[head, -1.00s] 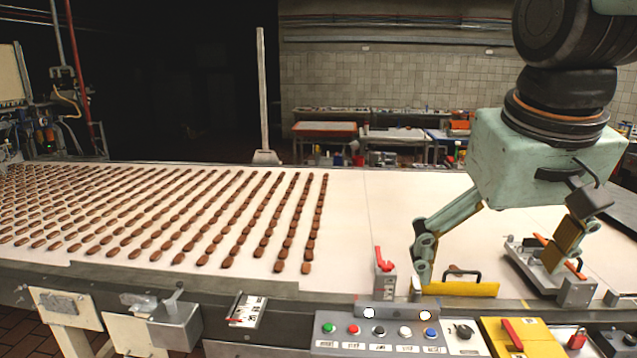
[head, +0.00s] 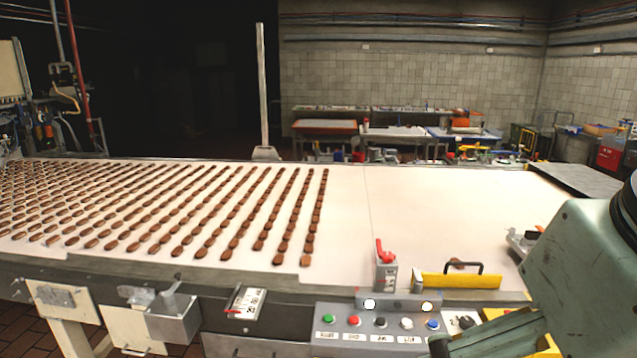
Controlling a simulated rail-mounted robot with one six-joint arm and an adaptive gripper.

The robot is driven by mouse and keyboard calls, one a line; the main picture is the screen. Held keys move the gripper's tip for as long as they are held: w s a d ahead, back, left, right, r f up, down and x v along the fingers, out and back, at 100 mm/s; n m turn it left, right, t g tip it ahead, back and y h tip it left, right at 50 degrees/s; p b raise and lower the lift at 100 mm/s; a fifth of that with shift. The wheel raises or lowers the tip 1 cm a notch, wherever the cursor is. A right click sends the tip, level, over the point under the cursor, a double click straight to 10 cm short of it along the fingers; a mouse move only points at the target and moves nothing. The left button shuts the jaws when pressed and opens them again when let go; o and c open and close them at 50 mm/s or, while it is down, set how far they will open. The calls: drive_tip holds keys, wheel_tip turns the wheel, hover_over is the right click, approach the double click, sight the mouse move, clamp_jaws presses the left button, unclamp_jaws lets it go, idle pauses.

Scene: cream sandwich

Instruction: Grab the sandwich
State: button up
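Many small brown sandwiches (head: 232,225) lie in slanted rows on the white conveyor belt (head: 420,205), filling its left half. A single small brown piece (head: 457,263) shows behind the black handle of the yellow part at the belt's near edge; I cannot tell whether it is a sandwich. My gripper (head: 490,338) is at the lower right, close to the camera and in front of the belt. Only its green body and one finger show. The other finger is out of frame, so its opening and any held thing are hidden.
A control panel (head: 378,333) with coloured buttons stands at the near edge. Above it are a grey block with a red lever (head: 385,272) and a yellow guard (head: 457,281). A metal fixture (head: 522,240) is partly hidden by my arm. The belt's middle right is bare.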

drive_tip(key=shift+c, duration=0.9)
drive_tip(key=c, duration=2.1)
